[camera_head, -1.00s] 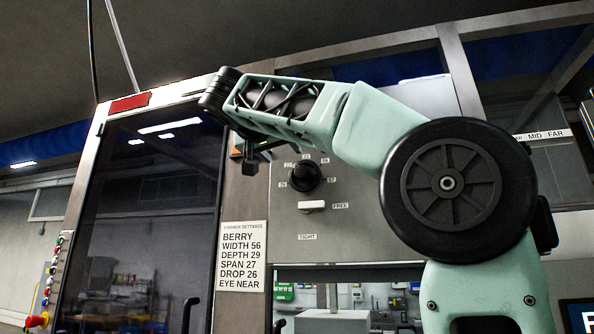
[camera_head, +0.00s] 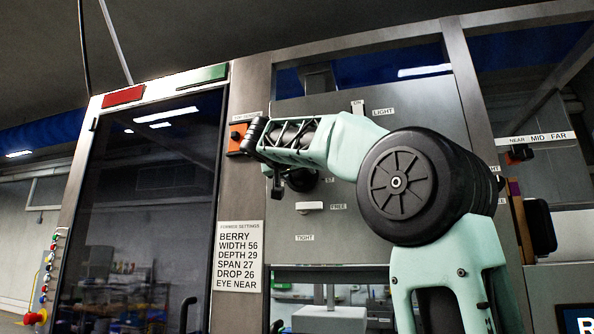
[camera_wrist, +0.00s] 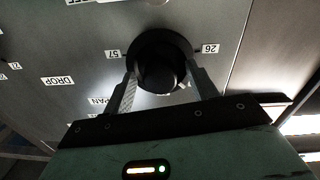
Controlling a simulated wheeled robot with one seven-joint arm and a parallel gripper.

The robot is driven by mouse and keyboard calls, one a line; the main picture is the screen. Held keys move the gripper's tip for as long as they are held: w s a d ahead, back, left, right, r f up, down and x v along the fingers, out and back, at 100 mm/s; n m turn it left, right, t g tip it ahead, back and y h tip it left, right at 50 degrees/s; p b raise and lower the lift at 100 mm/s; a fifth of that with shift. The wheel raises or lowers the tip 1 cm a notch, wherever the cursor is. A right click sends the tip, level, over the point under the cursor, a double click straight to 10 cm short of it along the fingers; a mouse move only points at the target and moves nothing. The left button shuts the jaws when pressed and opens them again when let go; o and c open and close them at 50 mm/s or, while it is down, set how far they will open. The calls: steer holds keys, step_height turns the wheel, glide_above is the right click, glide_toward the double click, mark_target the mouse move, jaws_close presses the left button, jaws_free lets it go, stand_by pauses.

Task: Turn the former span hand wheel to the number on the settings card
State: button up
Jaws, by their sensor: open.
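The settings card (camera_head: 238,257) is on the panel beside the dark door in the head view; it reads BERRY, width 56, depth 29, span 27, drop 26, eye near. A dark round hand wheel (camera_head: 302,182) is partly hidden behind my gripper (camera_head: 275,188). In the wrist view my gripper (camera_wrist: 162,76) is open, with one finger on each side of a dark hand wheel (camera_wrist: 160,62). Labels 57 and 26 flank this wheel, and a partly covered label ending in "PAN" is beside it. I cannot tell whether the fingers touch the wheel.
A white lever (camera_head: 310,206) sits below the wheel, between labels FREE and TIGHT. An orange-backed switch (camera_head: 237,139) is close to my wrist. A DROP label (camera_wrist: 57,81) is left in the wrist view. A glazed dark door (camera_head: 150,210) stands left.

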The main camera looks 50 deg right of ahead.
steer(key=c, duration=1)
steer(key=shift+n+b, duration=0.35)
steer(key=shift+n, duration=0.05)
steer(key=o, duration=1)
steer(key=shift+a, duration=0.1)
steer(key=b+v, duration=0.4)
steer(key=v, duration=1.3)
steer(key=shift+a+f, duration=0.1)
steer(key=shift+a, duration=0.05)
